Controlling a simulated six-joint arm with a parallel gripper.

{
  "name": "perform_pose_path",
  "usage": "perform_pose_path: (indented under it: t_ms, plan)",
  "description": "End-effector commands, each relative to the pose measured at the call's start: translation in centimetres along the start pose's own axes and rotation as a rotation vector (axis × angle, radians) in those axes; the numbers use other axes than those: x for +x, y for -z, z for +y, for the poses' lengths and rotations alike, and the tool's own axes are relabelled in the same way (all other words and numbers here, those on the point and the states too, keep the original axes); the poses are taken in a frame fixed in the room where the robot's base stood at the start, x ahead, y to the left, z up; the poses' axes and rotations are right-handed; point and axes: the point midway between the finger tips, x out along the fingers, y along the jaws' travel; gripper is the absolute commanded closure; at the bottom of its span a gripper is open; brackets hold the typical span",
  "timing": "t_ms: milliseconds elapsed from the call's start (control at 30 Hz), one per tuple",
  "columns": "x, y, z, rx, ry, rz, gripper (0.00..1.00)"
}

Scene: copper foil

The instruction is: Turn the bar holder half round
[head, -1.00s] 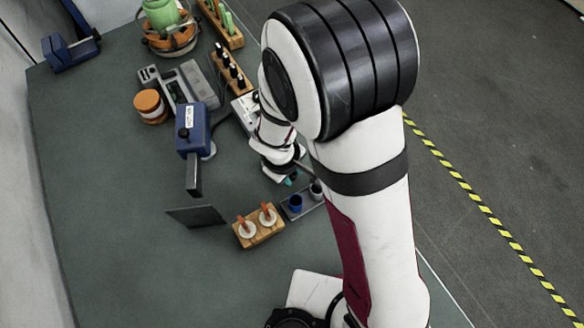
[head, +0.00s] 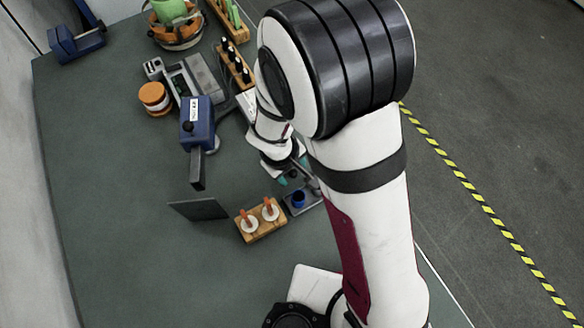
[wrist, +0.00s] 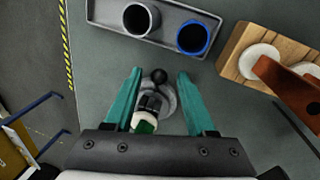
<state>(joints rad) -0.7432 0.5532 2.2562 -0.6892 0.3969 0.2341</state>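I take the bar holder to be the small stand (wrist: 156,97) between my fingers in the wrist view. It has a round grey base, a black ball knob and a dark and white body with a green part nearest me. My gripper (wrist: 159,72) has two teal fingers standing apart, one on each side of it. I see no clear grip on it. In the head view my gripper (head: 287,178) is small and mostly hidden by my arm, and the stand cannot be made out there.
A grey tray (wrist: 103,13) with a dark cup and a blue cup (wrist: 192,37) lies just beyond the fingertips. A wooden block (head: 262,231) with two orange-handled pieces is beside it. A blue device (head: 196,122) and an upright dark plate (head: 198,209) stand left. The front-left bench is clear.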

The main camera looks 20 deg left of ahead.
Motion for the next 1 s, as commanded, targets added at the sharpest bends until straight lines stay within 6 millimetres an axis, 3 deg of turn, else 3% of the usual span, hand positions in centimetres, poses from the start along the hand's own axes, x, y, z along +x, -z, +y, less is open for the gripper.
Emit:
perform_pose_path:
  t_ms: [267,700,833,1000]
  plan:
    - [-1.0,0.1,0.1,0.001,-0.003,0.002,0.44]
    - [-13.5,0.1,0.0,0.000,0.001,0.006,0.44]
    - [-15.3,0.0,0.0,0.000,0.001,0.002,0.44]
    - [-15.8,0.0,0.0,0.000,0.001,0.000,0.44]
